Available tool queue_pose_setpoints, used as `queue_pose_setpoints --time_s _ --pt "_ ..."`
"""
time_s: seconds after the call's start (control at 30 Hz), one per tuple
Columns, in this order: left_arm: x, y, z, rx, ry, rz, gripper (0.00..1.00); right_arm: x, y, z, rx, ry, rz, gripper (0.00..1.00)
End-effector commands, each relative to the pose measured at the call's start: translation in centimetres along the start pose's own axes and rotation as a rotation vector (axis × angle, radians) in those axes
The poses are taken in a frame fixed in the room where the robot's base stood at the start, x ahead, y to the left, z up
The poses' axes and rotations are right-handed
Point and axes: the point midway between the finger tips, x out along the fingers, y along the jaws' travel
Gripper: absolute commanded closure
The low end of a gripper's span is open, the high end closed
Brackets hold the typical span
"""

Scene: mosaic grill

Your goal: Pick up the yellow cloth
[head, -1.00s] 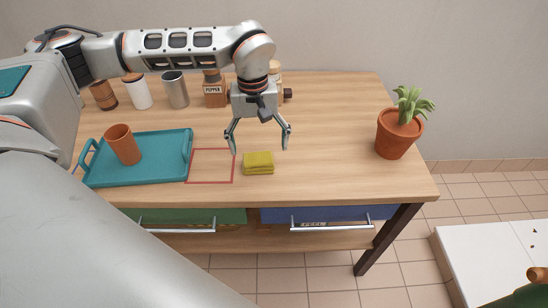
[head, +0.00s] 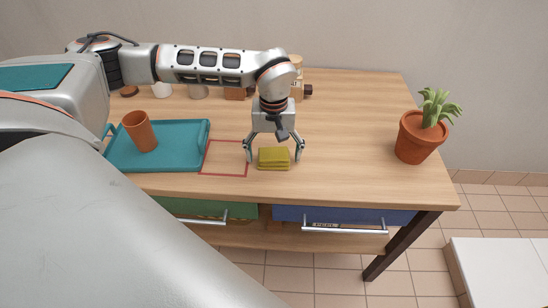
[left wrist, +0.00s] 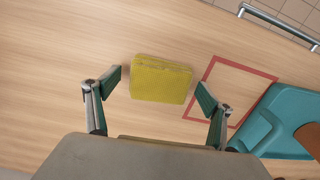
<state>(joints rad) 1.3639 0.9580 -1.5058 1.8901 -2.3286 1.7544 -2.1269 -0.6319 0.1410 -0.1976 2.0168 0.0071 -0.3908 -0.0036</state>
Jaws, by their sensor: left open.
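The yellow cloth (head: 273,159) lies folded on the wooden table, just right of a red square outline. My left gripper (head: 274,158) is open and low over the table, with one finger to each side of the cloth. In the left wrist view the cloth (left wrist: 160,79) shows between and a little beyond the two open fingers (left wrist: 158,88). I see no finger touching it. My right gripper is not in view.
The red outline (head: 224,174) is bare. A teal tray (head: 183,155) with an orange cup (head: 140,130) stands left. Several containers stand at the back, partly behind my arm. A potted plant (head: 418,138) is at the right. Drawers (head: 345,214) are below.

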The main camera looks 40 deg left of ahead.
Motion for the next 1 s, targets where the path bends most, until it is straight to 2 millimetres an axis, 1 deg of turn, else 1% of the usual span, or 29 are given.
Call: queue_pose_setpoints --time_s 0.03,0.07,0.1,0.2,0.53,0.67,0.77,0.87,0.97,1.0 --pt "-0.1 0.0 0.0 0.0 0.0 0.0 0.18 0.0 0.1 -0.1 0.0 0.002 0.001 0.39" --pt "-0.1 0.0 0.0 0.0 0.0 0.0 0.21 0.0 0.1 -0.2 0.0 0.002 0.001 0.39" --pt "-0.1 0.0 0.0 0.0 0.0 0.0 0.31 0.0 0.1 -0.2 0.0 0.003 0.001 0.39" --pt "-0.1 0.0 0.0 0.0 0.0 0.0 0.56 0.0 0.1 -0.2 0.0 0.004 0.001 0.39" --pt "-0.1 0.0 0.0 0.0 -0.001 0.0 0.56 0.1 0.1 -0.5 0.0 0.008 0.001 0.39" --pt "-0.4 0.0 0.0 0.001 0.0 0.0 0.56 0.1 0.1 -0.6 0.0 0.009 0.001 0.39" --pt "-1.2 0.0 0.0 0.0 0.001 0.001 0.56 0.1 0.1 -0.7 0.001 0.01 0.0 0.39" --pt "-2.5 0.1 -0.1 0.001 0.003 0.003 0.56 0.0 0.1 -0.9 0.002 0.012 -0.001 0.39" --pt "-4.5 0.1 -0.1 0.001 0.005 0.004 0.56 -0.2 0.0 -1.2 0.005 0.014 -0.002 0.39" --pt "-5.4 0.1 -0.1 0.001 0.006 0.004 0.56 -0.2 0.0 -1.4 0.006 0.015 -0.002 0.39"
